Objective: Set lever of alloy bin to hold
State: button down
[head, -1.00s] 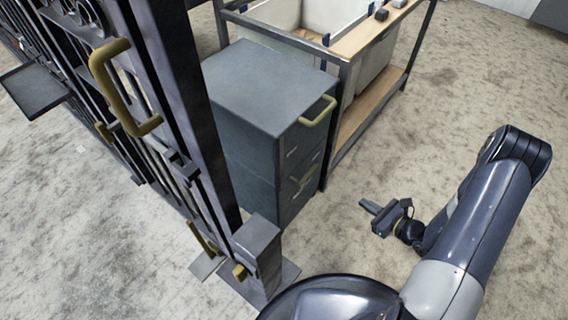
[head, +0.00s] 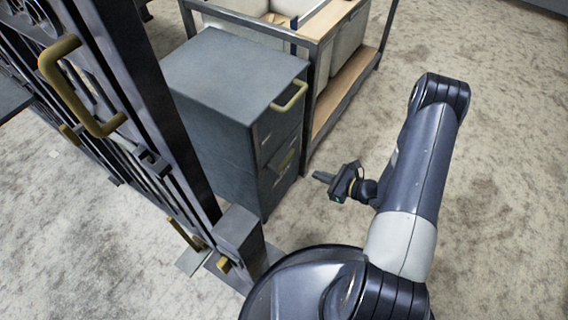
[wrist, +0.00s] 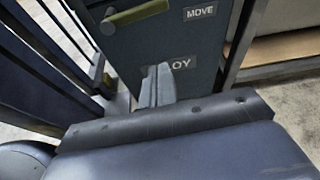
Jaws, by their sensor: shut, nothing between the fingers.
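The alloy bin is a dark grey cabinet (head: 215,115) with a brass handle (head: 289,96) high on its front. Lower on that front is a brass lever (head: 286,160). In the wrist view the lever (wrist: 138,15) is a slanted bar, right end higher, with a "MOVE" label (wrist: 200,12) to its right. Below is a label (wrist: 180,63) partly hidden by my fingers and reading "OY". My gripper (head: 322,178) is shut and empty, just in front of the cabinet. In the wrist view my gripper (wrist: 157,72) is below the lever, apart from it.
A dark metal gate (head: 150,110) with brass handles stands left of the cabinet, its short post (head: 240,240) close to my base. A metal-framed rack (head: 345,90) with pale bins stands behind the cabinet. The floor (head: 490,190) at right is open.

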aim_at(286, 161)
jog(key=shift+a, duration=0.1)
dwell(0.3)
jog(key=b+x, duration=0.4)
jog(key=x, duration=0.7)
jog(key=shift+s+d+r, duration=0.1)
jog(key=shift+s+r, duration=0.05)
jog(key=shift+r, duration=0.55)
jog(key=shift+s+d+r, duration=0.1)
jog(key=shift+s+r, duration=0.05)
jog(key=shift+r, duration=0.6)
jog(key=shift+s+d+r, duration=0.1)
jog(key=shift+s+r, duration=0.05)
jog(key=shift+r, duration=0.55)
